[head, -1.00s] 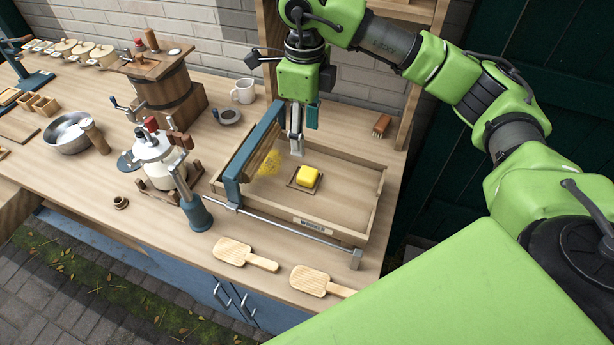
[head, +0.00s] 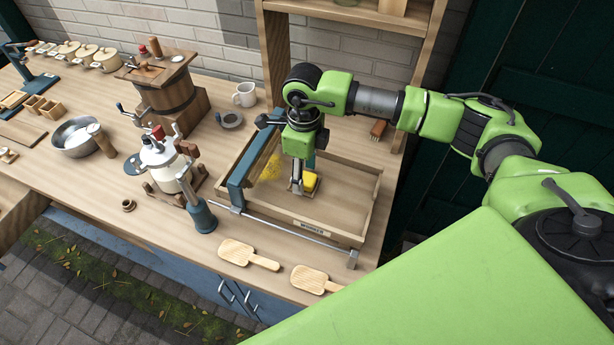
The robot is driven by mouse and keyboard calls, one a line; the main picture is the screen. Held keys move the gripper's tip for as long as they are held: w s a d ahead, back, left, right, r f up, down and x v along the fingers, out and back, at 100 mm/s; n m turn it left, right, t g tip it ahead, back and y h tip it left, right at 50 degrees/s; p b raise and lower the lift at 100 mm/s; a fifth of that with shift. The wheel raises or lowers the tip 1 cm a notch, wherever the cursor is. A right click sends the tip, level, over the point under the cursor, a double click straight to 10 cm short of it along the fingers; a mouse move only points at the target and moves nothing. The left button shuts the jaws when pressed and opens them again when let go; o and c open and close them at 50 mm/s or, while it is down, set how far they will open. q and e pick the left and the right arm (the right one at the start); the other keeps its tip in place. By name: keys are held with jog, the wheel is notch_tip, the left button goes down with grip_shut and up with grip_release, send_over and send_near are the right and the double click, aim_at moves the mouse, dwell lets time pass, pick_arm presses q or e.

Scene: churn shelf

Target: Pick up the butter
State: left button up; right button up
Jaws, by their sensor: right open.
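The yellow butter (head: 310,181) is a small block on a small square wooden piece inside the shallow wooden tray (head: 352,211). My right gripper (head: 298,188) points down over the tray, at the butter's left side in the picture, and partly covers it. The gripper is open. I cannot tell whether its fingers touch the butter. My left gripper does not show.
A blue-ended roller frame (head: 237,190) spans the tray's left side. Two wooden paddles (head: 247,254) lie in front. A white canister (head: 165,166) with a crank stands left, and a wooden churn (head: 168,95) behind it. A shelf post (head: 276,60) rises behind.

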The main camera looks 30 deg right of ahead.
jog(key=c, duration=1.2)
jog(key=shift+r, duration=0.15)
